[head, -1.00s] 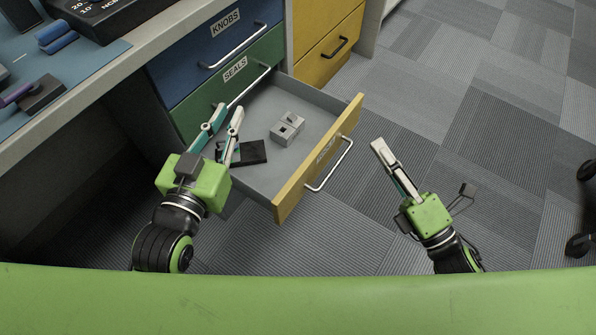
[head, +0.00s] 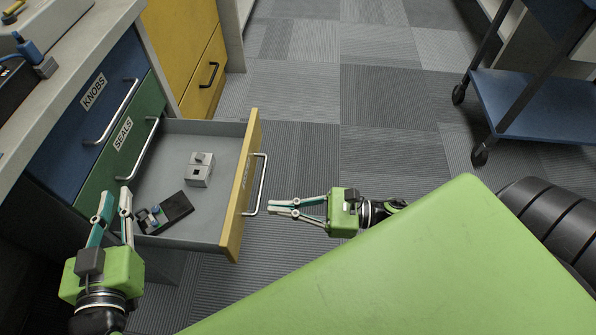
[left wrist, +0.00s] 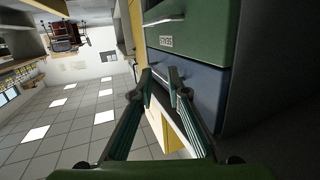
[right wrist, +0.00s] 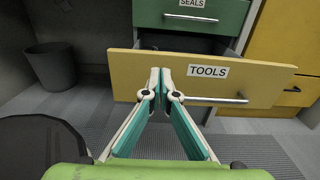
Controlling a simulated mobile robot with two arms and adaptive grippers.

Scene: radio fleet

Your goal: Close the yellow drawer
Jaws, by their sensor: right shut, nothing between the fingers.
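The yellow drawer (head: 240,195), labelled TOOLS in the right wrist view (right wrist: 235,88), stands pulled open below the green SEALS drawer. Its silver bar handle (head: 260,185) is on the front panel. My right gripper (head: 272,207) is shut and empty, its fingertips pointing at the drawer front beside the handle. In the right wrist view, its tips overlap the front panel left of the label; I cannot tell if they touch. My left gripper (head: 115,197) is open and empty at the near-left side of the drawer, its fingers apart in the left wrist view (left wrist: 160,76).
A grey block (head: 200,170) and a dark object (head: 170,212) lie inside the drawer. The blue KNOBS drawer (head: 88,105) and green SEALS drawer (head: 128,140) are shut. A blue cart (head: 540,105) stands at the right. Carpeted floor lies open beyond the drawer.

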